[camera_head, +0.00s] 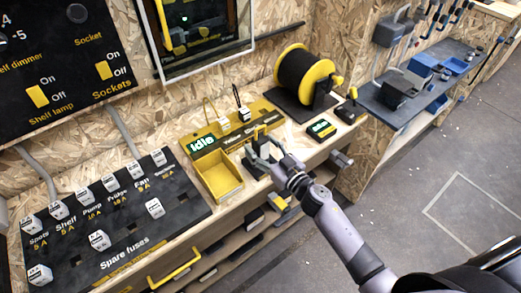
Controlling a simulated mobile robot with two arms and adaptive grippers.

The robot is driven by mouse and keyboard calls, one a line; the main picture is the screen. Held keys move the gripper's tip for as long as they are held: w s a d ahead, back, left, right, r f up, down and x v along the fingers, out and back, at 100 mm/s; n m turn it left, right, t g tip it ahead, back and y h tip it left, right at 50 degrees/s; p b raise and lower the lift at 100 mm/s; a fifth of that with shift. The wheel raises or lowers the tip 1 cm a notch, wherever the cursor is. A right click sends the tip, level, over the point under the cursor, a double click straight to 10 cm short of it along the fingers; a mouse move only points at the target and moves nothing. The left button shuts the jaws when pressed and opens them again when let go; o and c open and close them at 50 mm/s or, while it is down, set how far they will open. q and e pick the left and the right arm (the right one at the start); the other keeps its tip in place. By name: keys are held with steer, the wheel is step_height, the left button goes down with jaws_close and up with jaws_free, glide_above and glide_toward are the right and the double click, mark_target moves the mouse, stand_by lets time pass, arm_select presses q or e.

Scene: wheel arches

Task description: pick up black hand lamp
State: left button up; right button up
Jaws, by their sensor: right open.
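My right arm comes in from the lower right. Its gripper (259,158) is open at the front of the wooden bench, just right of the yellow tray (223,182). A small dark thing by the fingers is too small to make out. A small black object with a yellow part (347,111) sits on the bench's right end, beside the cable reel (303,77). It may be the black hand lamp, but I cannot tell for sure. The gripper is apart from it, to its left and nearer the front. My left gripper is not in view.
A small device with a green display (321,129) lies between the gripper and the reel. A yellow panel (235,132) stands behind the tray. The black fuse board (125,225) covers the bench's left part. A blue-grey shelf (408,115) is at the right.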

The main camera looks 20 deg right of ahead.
steer(key=shift+w+a, duration=0.25)
steer(key=shift+w, duration=0.25)
steer(key=c, duration=1.3)
steer(key=shift+c, duration=0.6)
steer(key=shift+r, duration=0.15)
